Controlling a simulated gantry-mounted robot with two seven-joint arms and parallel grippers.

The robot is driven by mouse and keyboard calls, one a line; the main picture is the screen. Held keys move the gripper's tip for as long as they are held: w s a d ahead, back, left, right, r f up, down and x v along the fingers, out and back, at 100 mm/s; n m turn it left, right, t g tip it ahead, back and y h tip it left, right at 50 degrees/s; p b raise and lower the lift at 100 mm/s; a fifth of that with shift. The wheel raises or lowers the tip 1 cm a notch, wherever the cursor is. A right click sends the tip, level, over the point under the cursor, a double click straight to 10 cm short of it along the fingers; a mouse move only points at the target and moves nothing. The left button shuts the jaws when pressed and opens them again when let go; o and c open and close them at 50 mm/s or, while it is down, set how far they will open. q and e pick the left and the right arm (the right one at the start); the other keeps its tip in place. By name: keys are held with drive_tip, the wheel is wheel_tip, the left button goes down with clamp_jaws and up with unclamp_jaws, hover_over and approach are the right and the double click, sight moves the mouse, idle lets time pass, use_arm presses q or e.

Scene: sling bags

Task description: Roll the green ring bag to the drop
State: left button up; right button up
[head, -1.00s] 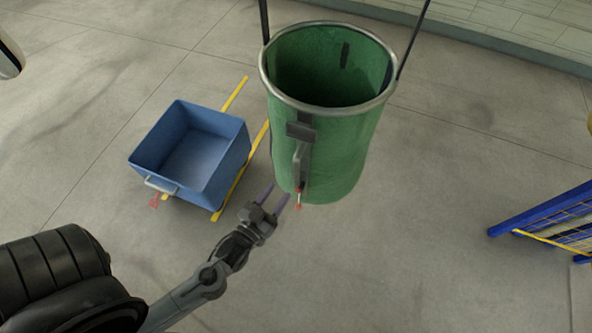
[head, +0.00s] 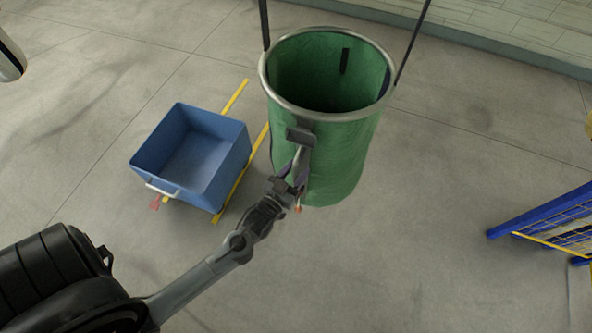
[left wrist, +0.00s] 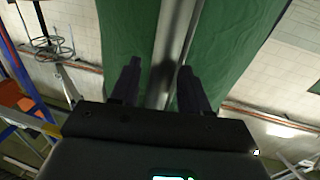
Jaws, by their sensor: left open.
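The green ring bag (head: 340,160) hangs upright and open at the top by two dark straps from its metal ring (head: 330,117). My right gripper is not in view.
A blue and yellow mesh frame (head: 545,225) is at the right edge. The floor (head: 420,240) between is clear.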

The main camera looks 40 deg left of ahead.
use_arm(q)
clamp_jaws()
idle(0.4)
